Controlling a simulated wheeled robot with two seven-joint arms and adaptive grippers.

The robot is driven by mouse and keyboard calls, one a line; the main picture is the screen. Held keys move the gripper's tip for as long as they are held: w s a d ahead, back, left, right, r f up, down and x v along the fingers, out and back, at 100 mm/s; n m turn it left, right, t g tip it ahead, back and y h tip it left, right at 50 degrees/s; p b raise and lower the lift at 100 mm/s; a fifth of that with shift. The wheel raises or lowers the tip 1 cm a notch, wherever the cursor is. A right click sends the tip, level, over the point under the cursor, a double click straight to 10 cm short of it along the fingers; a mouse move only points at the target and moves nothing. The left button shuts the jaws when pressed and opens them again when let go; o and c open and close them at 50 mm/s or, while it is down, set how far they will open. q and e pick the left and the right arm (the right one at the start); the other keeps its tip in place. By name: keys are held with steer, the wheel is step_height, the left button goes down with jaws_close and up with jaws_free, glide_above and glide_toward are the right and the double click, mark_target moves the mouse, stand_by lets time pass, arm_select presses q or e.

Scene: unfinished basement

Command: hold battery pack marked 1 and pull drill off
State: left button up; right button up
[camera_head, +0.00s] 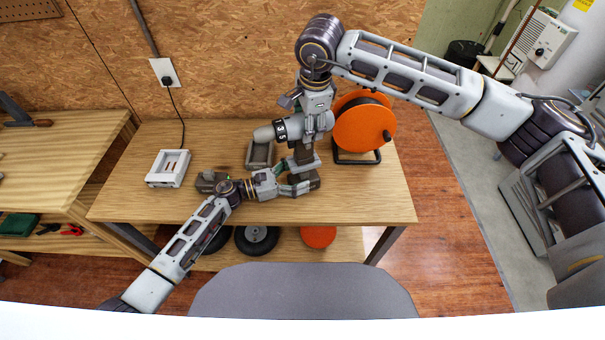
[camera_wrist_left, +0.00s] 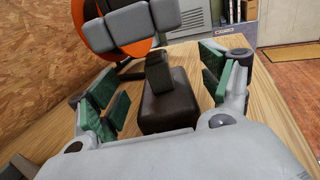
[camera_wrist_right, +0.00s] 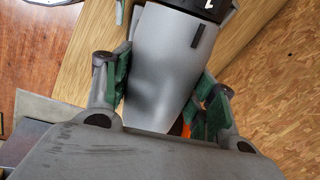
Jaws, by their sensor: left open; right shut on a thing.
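The drill (camera_head: 264,133), with a grey rounded body and a dark numbered band, is upright over the table. My right gripper (camera_head: 317,118) is shut on its body from above. In the right wrist view the grey drill body (camera_wrist_right: 170,70) lies between the green pads (camera_wrist_right: 160,90). A dark battery pack (camera_head: 305,181) is low under the drill; no mark is readable on it. My left gripper (camera_head: 298,178) is open around it. In the left wrist view the dark block (camera_wrist_left: 168,105) with an upright post stands between the spread pads (camera_wrist_left: 160,100). Whether pack and drill are joined is unclear.
An orange cable reel (camera_head: 364,127) stands right behind the drill. The table's right front (camera_head: 375,200) is clear.

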arm_select(q)
steer(key=shift+v, duration=5.05)
